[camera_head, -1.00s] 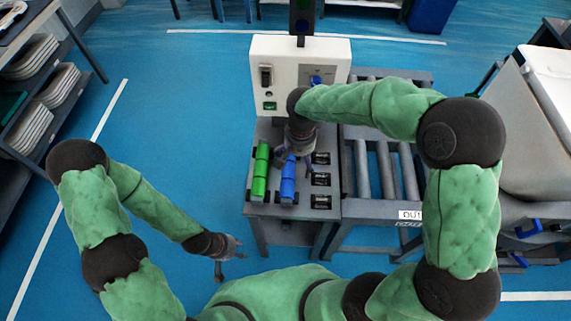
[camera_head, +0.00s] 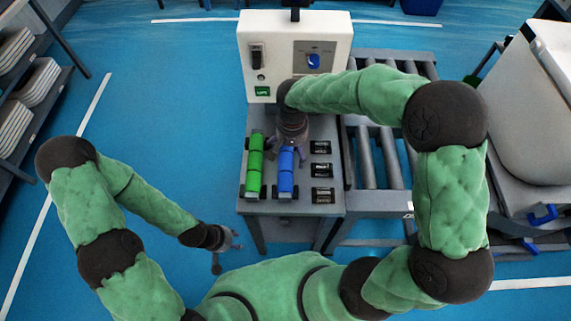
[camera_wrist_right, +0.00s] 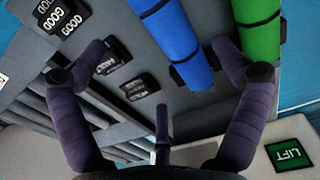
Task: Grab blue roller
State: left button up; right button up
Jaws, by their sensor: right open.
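The blue roller (camera_head: 286,174) lies on the grey bench top in the head view, with the green roller (camera_head: 255,166) to its left. My right gripper (camera_head: 287,152) is over the far end of the blue roller. In the right wrist view the blue roller (camera_wrist_right: 172,40) passes between the spread fingers of my right gripper (camera_wrist_right: 165,62), which is open and empty. The green roller (camera_wrist_right: 259,28) shows there near the right-hand finger. Whether any finger touches a roller I cannot tell. My left gripper (camera_head: 226,246) hangs low at the left, away from the bench; its fingers are too small to judge.
A white control box (camera_head: 293,75) with a switch and a blue knob stands behind the rollers. Black labelled blocks (camera_head: 322,171) sit right of the blue roller. A roller conveyor (camera_head: 385,165) adjoins the bench on the right. A shelf of trays stands at far left.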

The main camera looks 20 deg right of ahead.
aim_at(289, 160)
notch_tip(289, 160, down, 3)
jog(key=shift+w+f+b, duration=0.1)
jog(key=shift+b, duration=0.2)
jog(key=f, duration=0.1)
jog(key=f+b, duration=0.1)
jog(key=f, duration=0.1)
jog(key=f+b, duration=0.1)
jog(key=f, duration=0.1)
jog(key=shift+a, duration=0.25)
jog(key=shift+r, duration=0.1)
jog(key=c, duration=1.6)
jog(key=shift+r, duration=0.1)
jog(key=shift+c, duration=0.2)
